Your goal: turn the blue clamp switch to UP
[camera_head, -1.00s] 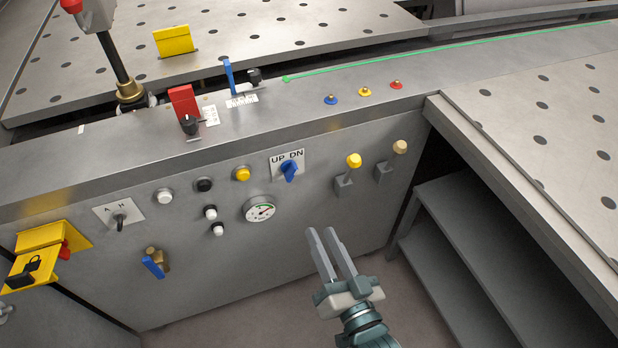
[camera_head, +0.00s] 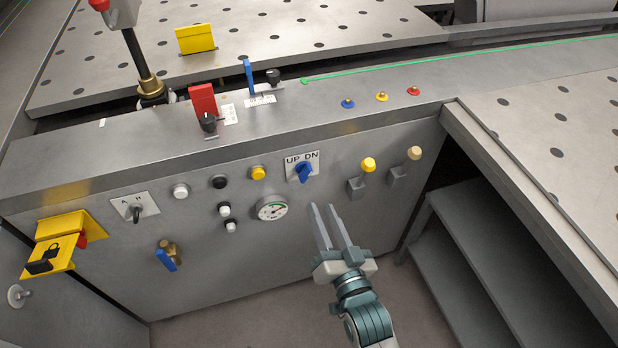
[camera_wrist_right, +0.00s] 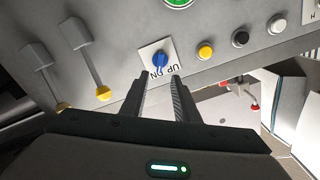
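The blue clamp switch (camera_head: 304,173) is a small knob on the front panel, on a white plate (camera_head: 291,171) marked UP on the left and DN on the right. I cannot tell surely which mark it points to. My right gripper (camera_head: 323,207) is just below and to the right of the switch, apart from it. Its two fingers are parted with nothing between them. In the right wrist view, the switch (camera_wrist_right: 160,62) appears upside down beyond the gap between the open fingers (camera_wrist_right: 160,82). My left gripper is not in view.
The panel's overhanging top edge (camera_head: 340,130) runs above. Open shelves (camera_head: 470,240) stand at the right.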

